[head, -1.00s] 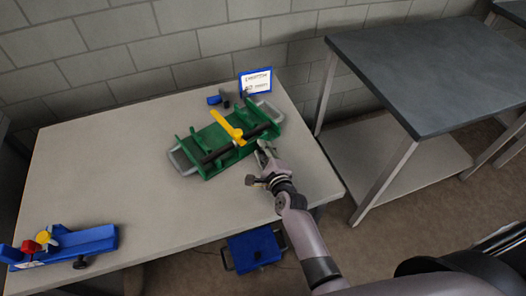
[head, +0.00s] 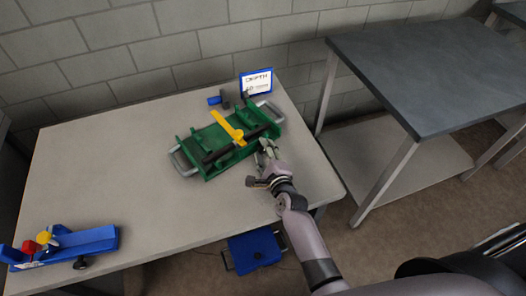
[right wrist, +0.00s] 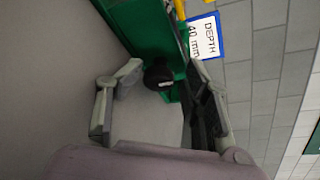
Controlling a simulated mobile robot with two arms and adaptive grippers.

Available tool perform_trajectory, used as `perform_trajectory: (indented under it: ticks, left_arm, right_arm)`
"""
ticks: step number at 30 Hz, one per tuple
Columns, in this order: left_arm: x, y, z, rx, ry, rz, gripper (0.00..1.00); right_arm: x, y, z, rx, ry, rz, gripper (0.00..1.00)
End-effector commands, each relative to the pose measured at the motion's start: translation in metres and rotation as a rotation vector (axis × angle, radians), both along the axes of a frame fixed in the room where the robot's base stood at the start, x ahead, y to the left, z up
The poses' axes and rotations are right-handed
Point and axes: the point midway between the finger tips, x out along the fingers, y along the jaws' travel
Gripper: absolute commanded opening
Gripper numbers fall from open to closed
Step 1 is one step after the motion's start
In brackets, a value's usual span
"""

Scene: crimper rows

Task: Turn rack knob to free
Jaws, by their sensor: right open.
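The green rack (head: 210,165) stands on the grey table, with a black bar and a yellow lever (head: 227,127) across its top. It also shows in the right wrist view (right wrist: 137,28). A round black knob (right wrist: 158,74) sticks out from the rack's side there, between the finger tips of my right gripper. My right gripper (head: 267,151) is open at the rack's near right side. I cannot tell whether a finger touches the knob. In the head view the knob is not clear. My left gripper is not in view.
A small sign (head: 257,83) reading "DEPTH" stands behind the rack, near a small blue and grey piece (head: 218,99). A blue fixture (head: 95,241) with red and yellow parts lies at the table's left. The middle left of the table (head: 110,180) is clear.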

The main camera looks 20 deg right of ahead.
Motion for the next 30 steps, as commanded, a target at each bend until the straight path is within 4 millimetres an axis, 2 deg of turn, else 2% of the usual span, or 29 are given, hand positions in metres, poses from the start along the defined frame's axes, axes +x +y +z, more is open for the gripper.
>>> perform_trajectory:
  ticks: [2,15,21,30]
  left_arm:
    - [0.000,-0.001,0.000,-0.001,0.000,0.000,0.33]
    - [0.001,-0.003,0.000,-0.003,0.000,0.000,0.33]
    - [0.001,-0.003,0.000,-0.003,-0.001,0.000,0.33]
    - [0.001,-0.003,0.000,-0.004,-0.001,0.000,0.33]
  right_arm:
    - [-0.008,0.000,-0.003,0.001,0.008,0.001,0.46]
    - [-0.066,-0.001,0.013,0.001,0.002,0.001,0.46]
    - [-0.076,-0.002,0.016,-0.001,0.001,0.001,0.46]
    - [-0.076,-0.002,0.017,-0.001,-0.001,0.001,0.46]
